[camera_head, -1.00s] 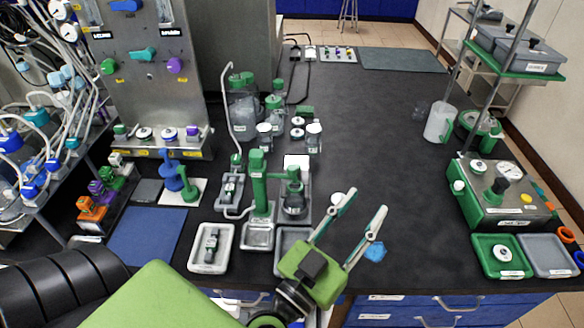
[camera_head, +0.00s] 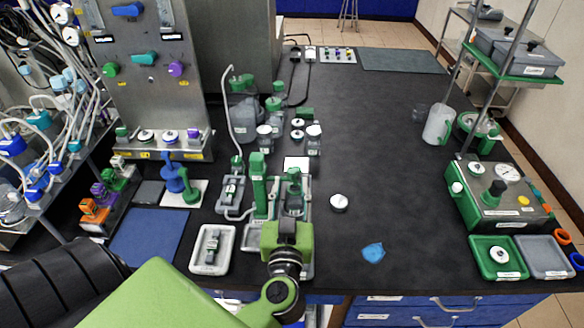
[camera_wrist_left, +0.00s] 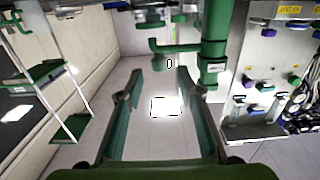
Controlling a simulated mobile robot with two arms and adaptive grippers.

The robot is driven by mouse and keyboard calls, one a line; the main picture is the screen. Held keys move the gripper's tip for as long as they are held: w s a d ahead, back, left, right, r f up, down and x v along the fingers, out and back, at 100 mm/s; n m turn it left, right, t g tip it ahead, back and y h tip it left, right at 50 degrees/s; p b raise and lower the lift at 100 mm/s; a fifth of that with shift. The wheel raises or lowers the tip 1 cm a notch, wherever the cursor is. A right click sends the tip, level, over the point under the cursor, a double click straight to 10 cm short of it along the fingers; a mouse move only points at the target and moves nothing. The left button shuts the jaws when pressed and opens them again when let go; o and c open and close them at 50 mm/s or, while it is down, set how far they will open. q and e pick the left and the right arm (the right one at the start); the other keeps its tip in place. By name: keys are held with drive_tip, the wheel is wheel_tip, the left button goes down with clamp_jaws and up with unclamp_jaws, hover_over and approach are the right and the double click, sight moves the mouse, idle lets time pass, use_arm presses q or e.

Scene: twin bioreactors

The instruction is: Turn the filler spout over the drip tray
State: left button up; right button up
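The filler is a green upright column (camera_head: 258,180) whose green spout arm (camera_head: 290,177) reaches right from it. A metal-grey tray (camera_head: 252,236), apparently the drip tray, lies in front of the column, partly hidden by my gripper. My left gripper (camera_head: 292,197) points away from me towards the spout, and its fingers partly overlap the filler. In the left wrist view, my left gripper (camera_wrist_left: 158,75) is open with nothing between its fingers. The column (camera_wrist_left: 215,40) and spout arm (camera_wrist_left: 178,48) show just beyond the fingertips; contact cannot be told. My right gripper is not in view.
A white tray (camera_head: 199,262) holding a small device lies left of the filler. Bottles (camera_head: 243,110) stand behind it. A white round piece (camera_head: 339,203) and a blue scrap (camera_head: 373,252) lie to the right. The middle of the bench is mostly clear.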

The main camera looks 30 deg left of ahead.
sight(292, 175)
use_arm(q)
drive_tip(key=x, duration=0.6)
drive_tip(key=shift+d+p, duration=0.1)
drive_tip(key=shift+p, duration=0.2)
clamp_jaws()
